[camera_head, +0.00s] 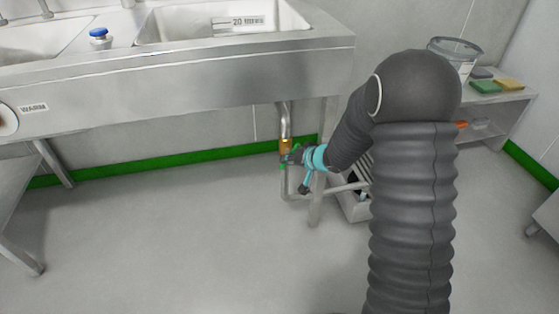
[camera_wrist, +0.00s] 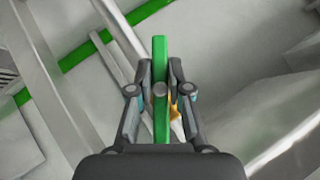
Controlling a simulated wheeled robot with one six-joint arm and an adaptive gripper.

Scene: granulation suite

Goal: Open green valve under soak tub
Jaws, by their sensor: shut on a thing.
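The soak tub (camera_head: 222,22) is the right basin of the steel sink, marked 20. A drain pipe (camera_head: 286,118) runs down from it to a brass fitting (camera_head: 285,145). The green valve handle (camera_head: 283,163) shows only as small bits at my gripper (camera_head: 289,158), under the tub. In the wrist view the green handle (camera_wrist: 161,88) is a long flat bar standing between the two fingers of my gripper (camera_wrist: 160,90), which is shut on it. The brass fitting (camera_wrist: 174,112) shows partly behind the right finger.
A blue-capped container (camera_head: 99,38) stands on the sink ledge. At the right, a shelf (camera_head: 502,95) holds a clear bucket (camera_head: 455,50) and sponges (camera_head: 509,84).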

